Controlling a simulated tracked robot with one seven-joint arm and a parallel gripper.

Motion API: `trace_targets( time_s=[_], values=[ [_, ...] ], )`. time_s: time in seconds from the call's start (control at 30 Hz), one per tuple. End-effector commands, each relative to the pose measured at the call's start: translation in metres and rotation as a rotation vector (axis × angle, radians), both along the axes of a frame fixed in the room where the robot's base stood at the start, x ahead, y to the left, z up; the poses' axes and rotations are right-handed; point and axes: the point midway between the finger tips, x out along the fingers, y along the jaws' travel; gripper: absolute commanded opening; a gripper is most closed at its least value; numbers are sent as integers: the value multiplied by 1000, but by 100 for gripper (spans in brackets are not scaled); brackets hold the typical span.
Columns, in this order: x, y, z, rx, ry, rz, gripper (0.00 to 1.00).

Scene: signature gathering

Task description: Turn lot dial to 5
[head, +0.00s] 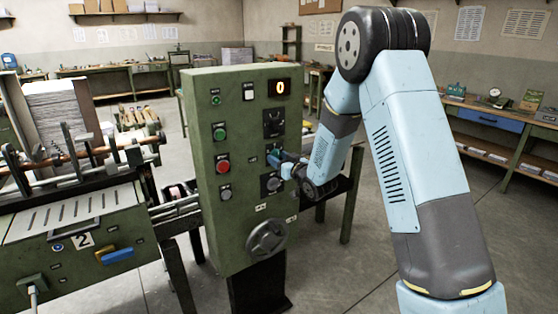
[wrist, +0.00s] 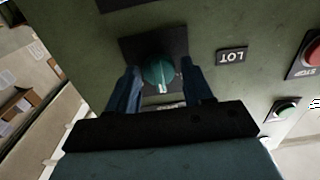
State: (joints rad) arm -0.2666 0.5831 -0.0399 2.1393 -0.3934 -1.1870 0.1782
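The lot dial (wrist: 158,72) is a teal-green knob with a white pointer mark, set on a dark square plate. In the wrist view a plate lettered LOT (wrist: 232,56), upside down there, sits beside it. My gripper (wrist: 158,82) has its two blue fingers on either side of the dial, with small gaps showing between fingers and knob. In the head view my gripper (head: 276,158) is at the panel's right column, and largely hides the dial. The dial's number scale is not readable.
The green control panel (head: 238,180) has a display (head: 280,87) reading 0. Another dark knob (head: 273,124) is above my gripper and one (head: 271,184) below. A red button (head: 223,166) and a handwheel (head: 267,240) are on the same face. A machine (head: 75,230) stands left.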

Motion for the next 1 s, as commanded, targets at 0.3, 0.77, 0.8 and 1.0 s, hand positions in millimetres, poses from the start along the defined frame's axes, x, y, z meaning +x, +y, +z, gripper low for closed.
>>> trace_targets(
  time_s=[0.3,0.77,0.8,1.0],
  values=[
    [1,-1,0,0,-1,-2,66],
    [-42,-31,0,0,1,-4,66],
    [-48,-35,0,0,0,-5,66],
    [-81,-57,-1,0,1,-5,66]
  ],
)
